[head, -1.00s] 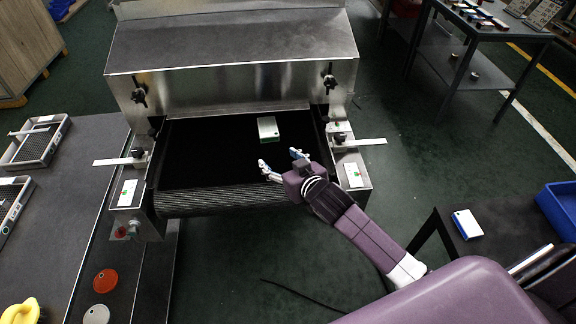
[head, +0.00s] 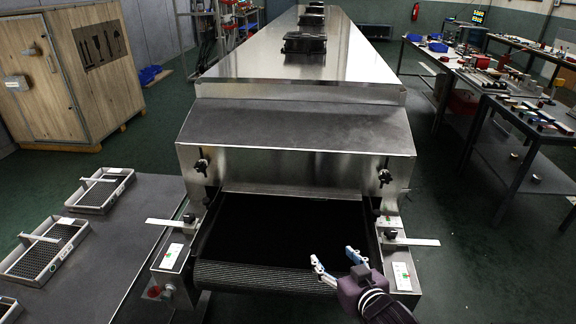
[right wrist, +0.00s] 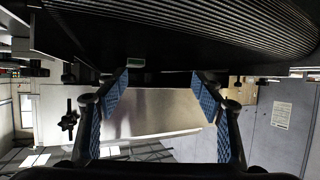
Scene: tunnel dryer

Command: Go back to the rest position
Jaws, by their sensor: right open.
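My right gripper (head: 336,259) is open and empty. It is above the right front part of the dryer's black belt (head: 275,232), with its two blue-padded fingers apart. In the right wrist view the same open gripper (right wrist: 160,92) has nothing between its pads, and the steel hood lies beyond them. A small green-edged piece (right wrist: 136,63) shows near the belt there; I cannot tell whether it is the white block. No white block shows on the belt in the head view. My left gripper is not in view.
The steel tunnel dryer (head: 298,165) fills the middle, with side guides at its mouth. Wire trays (head: 47,250) lie on the grey table (head: 125,235) at left. A wooden crate (head: 95,90) stands behind. Tables with parts (head: 525,110) are at right.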

